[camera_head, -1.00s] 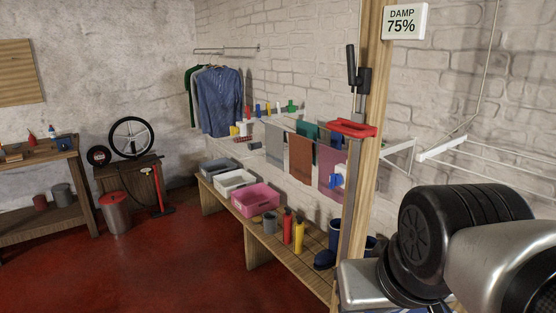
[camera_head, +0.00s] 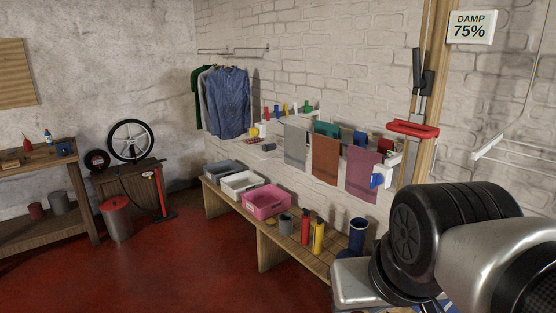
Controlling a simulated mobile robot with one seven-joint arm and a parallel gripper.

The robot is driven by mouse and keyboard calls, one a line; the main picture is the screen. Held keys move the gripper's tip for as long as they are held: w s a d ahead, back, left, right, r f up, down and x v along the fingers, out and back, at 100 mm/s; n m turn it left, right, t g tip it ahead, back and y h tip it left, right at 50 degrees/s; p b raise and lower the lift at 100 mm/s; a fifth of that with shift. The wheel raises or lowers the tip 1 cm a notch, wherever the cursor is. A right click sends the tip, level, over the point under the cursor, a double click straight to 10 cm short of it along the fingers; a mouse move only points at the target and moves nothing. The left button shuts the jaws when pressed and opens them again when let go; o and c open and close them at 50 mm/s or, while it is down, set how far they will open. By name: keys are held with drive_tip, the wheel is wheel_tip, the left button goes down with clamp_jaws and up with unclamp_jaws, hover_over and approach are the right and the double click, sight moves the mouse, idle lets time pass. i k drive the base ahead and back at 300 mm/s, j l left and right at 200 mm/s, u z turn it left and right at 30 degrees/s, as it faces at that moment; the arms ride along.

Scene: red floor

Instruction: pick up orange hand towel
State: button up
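The orange hand towel (camera_head: 326,160), a rusty orange-brown cloth, hangs on a wall rail above the bench. It hangs between a grey towel (camera_head: 296,146) on its left and a mauve towel (camera_head: 363,174) on its right. A black and silver part of my arm fills the lower right of the view. My gripper's fingers do not show, and the towel hangs free, apart from my arm.
A wooden bench (camera_head: 268,246) below the towels holds grey, white and pink (camera_head: 264,201) bins, plus red and yellow bottles (camera_head: 319,236). A wooden post with a red-handled tool (camera_head: 413,129) stands right of the towels. Red floor (camera_head: 190,270) is open left of the bench.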

sight(327, 151)
drive_tip(key=i+j, duration=0.2)
drive_tip(key=j, duration=0.15)
drive_tip(key=i+j+z, duration=0.1)
drive_tip(key=j, duration=0.25)
drive_tip(key=i+j, duration=0.25)
drive_tip(key=i+j+z, duration=0.3)
drive_tip(key=i+j, duration=0.7)
